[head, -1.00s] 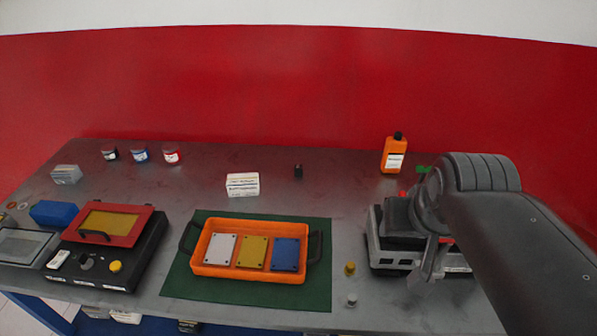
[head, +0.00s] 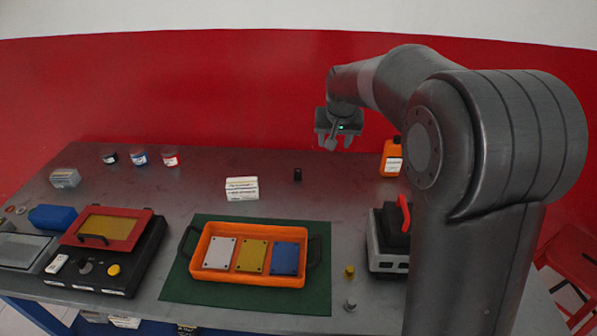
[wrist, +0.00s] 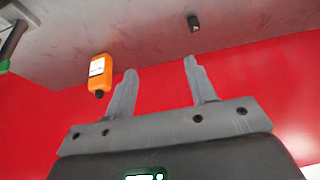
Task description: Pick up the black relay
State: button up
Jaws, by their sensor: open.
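The black relay (head: 298,174) is a small dark block standing on the grey table, behind and right of the white box in the head view. In the wrist view the relay (wrist: 193,22) is near the top, beyond the fingertips and apart from them. My gripper (head: 333,142) is raised above the back part of the table, up and to the right of the relay in the head view. In the wrist view its two fingers (wrist: 160,68) are spread apart with nothing between them.
An orange bottle (head: 391,158) stands right of the relay. A white box (head: 242,188) is left of it. In front are an orange tray (head: 250,279) with coloured plates on a green mat (head: 187,289), and a grey device with a red lever (head: 404,212). Bare table surrounds the relay.

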send_near(298, 170)
jog(key=shift+n, duration=0.3)
jog(key=x, duration=0.4)
jog(key=shift+f, duration=0.15)
jog(key=shift+x, duration=3.15)
jog(key=shift+c, duration=0.2)
jog(key=c, duration=1)
